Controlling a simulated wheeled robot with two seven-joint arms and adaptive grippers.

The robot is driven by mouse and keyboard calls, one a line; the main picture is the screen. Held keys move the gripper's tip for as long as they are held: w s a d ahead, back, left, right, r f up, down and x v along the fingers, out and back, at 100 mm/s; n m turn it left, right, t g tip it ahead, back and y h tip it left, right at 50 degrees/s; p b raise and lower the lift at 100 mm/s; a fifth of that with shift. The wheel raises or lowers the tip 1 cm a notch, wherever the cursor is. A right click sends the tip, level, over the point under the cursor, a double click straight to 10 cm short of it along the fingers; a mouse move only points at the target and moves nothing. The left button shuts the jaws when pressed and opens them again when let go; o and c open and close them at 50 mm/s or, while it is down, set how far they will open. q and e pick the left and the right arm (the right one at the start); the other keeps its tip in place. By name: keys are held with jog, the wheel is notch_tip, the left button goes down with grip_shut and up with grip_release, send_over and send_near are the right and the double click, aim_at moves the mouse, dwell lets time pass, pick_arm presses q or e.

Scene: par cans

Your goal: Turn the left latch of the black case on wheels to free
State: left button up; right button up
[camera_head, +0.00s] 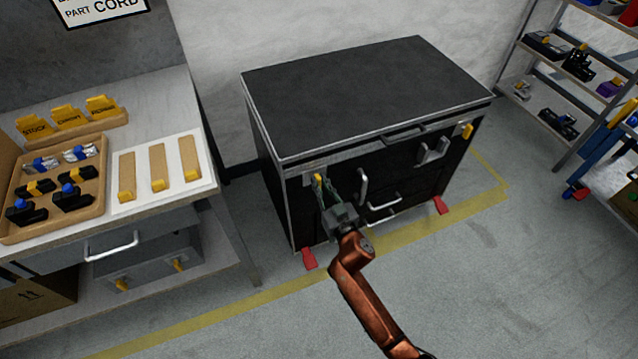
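The black case on wheels (365,90) stands against the wall with its lid down. Its left latch (319,177) is a small yellow piece on a pale plate at the upper left of the front. My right gripper (320,181) reaches up to this latch, with its fingertips at or around the yellow piece. The fingers partly hide the latch, so I cannot tell whether they grip it or how far it is turned. The right latch (467,131), also yellow, sits at the upper right of the front. My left gripper is out of view.
Handles (364,186) stick out of the case front near my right gripper. Red wheel parts (309,258) show at the floor. A workbench (228,215) with a wooden tray (97,150) stands at left, shelves (540,105) at right. The floor in front is clear.

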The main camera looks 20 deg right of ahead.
grip_shut()
